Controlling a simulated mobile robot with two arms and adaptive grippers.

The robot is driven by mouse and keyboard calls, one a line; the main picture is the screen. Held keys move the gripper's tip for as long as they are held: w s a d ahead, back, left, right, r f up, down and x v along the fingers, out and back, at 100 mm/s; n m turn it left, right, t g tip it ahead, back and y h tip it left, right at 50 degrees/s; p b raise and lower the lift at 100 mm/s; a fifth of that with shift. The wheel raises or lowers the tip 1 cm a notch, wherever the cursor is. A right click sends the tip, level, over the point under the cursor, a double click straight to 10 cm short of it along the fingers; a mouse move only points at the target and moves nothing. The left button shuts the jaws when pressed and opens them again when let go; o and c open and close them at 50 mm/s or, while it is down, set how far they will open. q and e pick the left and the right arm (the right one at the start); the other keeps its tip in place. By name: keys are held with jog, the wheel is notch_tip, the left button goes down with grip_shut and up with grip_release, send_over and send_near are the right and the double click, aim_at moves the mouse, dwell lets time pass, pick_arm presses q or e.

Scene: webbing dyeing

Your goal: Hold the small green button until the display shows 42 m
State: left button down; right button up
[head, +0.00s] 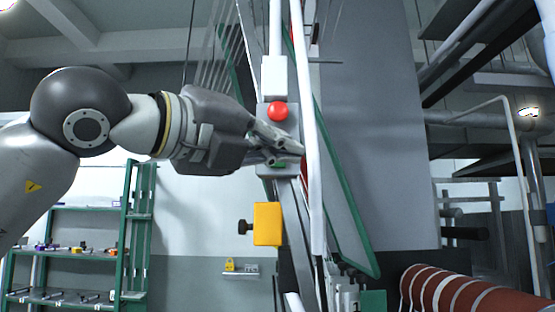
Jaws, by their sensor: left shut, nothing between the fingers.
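A grey control box (266,112) is fixed to the upright frame in the middle of the head view. A large red button (278,111) sits on its upper part. A small patch of green (280,164), which looks like the green button, shows lower on the box, partly hidden by my fingers. My left gripper (287,152) comes in from the left, shut and empty, with its fingertips in front of the lower box. I cannot tell whether they touch the button. No readable display shows. My right gripper is not in view.
A yellow box (267,224) with a black knob hangs below the control box. A white pole (312,150) and green-edged frame stand just right of it. A green shelf rack (130,230) is at left; a red-brown striped roll (460,295) is at lower right.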

pick_arm(q)
jog(key=w+p, duration=0.5)
jog(key=w, duration=0.3)
jog(key=shift+w, duration=0.4)
jog(key=shift+w, duration=0.15)
dwell(1.1)
jog(key=shift+w, duration=0.25)
